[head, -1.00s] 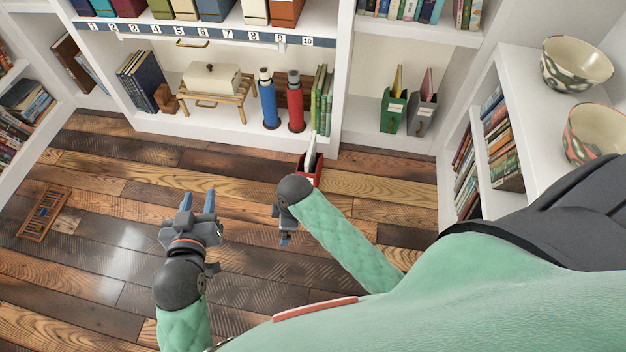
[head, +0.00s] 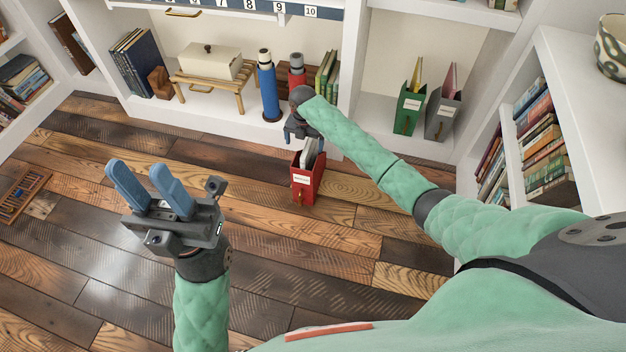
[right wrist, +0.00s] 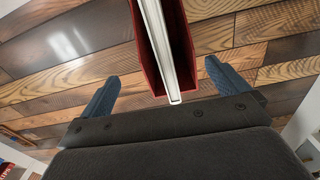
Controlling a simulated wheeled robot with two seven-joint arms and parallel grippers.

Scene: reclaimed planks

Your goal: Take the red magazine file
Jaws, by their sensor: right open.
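The red magazine file (head: 307,184) stands upright on the plank floor in front of the shelf unit, with a white label and pale papers inside. In the right wrist view the red file (right wrist: 184,42) and its white contents lie between the two fingers. My right gripper (right wrist: 160,85) is open, with a finger apart from the file on each side. In the head view the right gripper (head: 300,137) is just above and behind the file, its fingers mostly hidden. My left gripper (head: 143,180) is open and empty over the floor at left.
Green (head: 409,109) and grey (head: 441,115) magazine files stand in the right shelf bay. A blue flask (head: 267,90), a red flask (head: 297,70) and a wooden stand (head: 215,85) are on the low shelf. A wooden abacus-like frame (head: 20,195) lies far left. The floor is otherwise clear.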

